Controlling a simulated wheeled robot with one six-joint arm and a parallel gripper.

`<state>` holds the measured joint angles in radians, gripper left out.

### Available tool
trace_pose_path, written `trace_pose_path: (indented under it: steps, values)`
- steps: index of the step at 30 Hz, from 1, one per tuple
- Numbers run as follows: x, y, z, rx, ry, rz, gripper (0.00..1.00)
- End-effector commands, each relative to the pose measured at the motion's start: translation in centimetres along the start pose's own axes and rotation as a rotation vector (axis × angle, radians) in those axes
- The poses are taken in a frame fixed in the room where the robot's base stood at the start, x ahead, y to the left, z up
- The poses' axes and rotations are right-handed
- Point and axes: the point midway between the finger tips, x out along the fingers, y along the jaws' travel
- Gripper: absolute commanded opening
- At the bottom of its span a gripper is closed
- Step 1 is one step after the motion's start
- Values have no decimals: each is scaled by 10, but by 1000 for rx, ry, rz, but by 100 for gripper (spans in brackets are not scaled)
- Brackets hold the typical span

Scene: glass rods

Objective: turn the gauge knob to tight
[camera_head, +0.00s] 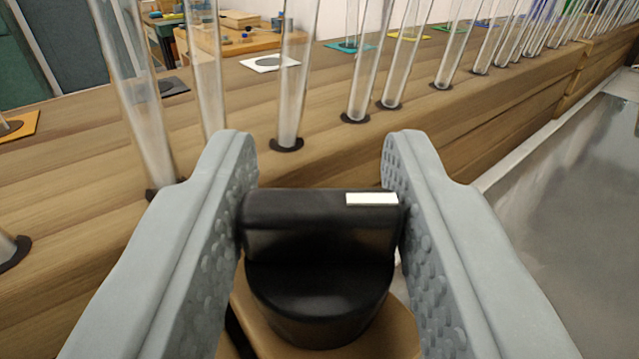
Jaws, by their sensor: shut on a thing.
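The gauge knob (318,275) is black and round, with a raised bar grip across its top. A white mark (371,199) sits at the right end of the bar. My gripper (320,185) has its two grey, dimpled fingers on the left and right ends of the bar, shut on it. The bar lies crosswise in the picture. The knob stands on a tan wooden base (255,325), partly hidden by the knob and fingers. No tight or loose label shows.
Several upright glass rods (293,80) in black collars stand in a row on the wooden bench (90,150) just beyond my gripper. A grey metallic surface (570,200) lies at the right. A wooden table with small objects (235,42) is at the back.

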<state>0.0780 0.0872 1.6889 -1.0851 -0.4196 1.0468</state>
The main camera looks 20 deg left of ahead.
Motion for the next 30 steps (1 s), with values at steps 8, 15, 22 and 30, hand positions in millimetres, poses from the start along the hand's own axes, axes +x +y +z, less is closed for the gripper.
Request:
trace_pose_path:
  steps: [8,15,22,30]
  values:
    - [0,2,1,-1,-2,-117,12]
    - [1,2,2,-1,-3,-285,12]
    - [1,2,2,0,-2,-468,12]
    - [1,1,1,1,-1,-607,12]
